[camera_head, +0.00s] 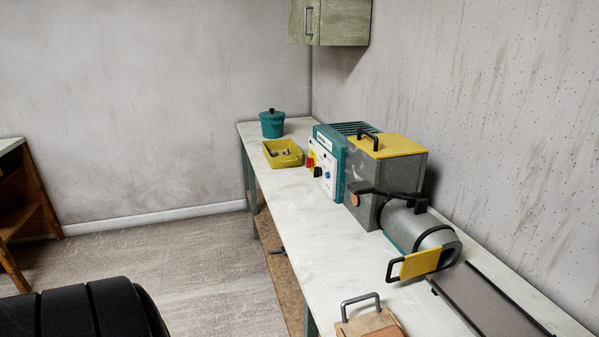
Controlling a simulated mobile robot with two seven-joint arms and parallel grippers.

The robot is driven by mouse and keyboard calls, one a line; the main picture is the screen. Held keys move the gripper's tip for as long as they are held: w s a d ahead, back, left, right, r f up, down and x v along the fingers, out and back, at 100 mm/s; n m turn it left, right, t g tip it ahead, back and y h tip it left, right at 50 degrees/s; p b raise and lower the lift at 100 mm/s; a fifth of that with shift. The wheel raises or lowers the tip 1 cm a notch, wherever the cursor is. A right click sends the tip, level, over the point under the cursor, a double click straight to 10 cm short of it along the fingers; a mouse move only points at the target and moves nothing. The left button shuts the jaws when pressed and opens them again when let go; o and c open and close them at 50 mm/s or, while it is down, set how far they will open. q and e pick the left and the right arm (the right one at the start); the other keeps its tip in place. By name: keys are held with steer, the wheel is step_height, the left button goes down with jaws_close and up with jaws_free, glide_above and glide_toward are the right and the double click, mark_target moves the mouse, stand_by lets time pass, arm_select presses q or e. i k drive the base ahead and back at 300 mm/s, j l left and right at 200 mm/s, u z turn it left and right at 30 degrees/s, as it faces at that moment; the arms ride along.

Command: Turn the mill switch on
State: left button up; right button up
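The mill (388,185) stands on the long bench against the right wall. It has a grey body, a yellow lid with a black handle, and a grey barrel at the front. A teal control box (338,145) adjoins its far side. The box's pale panel faces left and carries a red and yellow switch (310,160), a black knob (318,172) and a blue button (327,174). The switch position is too small to tell. Neither of my grippers is in view.
The bench (290,205) has clear room along its left edge. A yellow tray (283,159) and teal lidded pot (271,124) stand at its far end. A handled board (370,322) lies near. A wall cabinet (340,22) hangs above. Open floor (190,255) lies left.

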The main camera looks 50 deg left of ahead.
mark_target(309, 162)
steer(key=i+j, duration=0.1)
steer(key=j, duration=0.25)
steer(key=i+j+u, duration=0.1)
steer(key=j, duration=0.3)
steer(key=i+j, duration=0.15)
steer(key=j, duration=0.2)
steer(key=i+j, duration=0.1)
steer(key=j, duration=0.25)
steer(key=i+j+u, duration=0.1)
steer(key=j, duration=0.3)
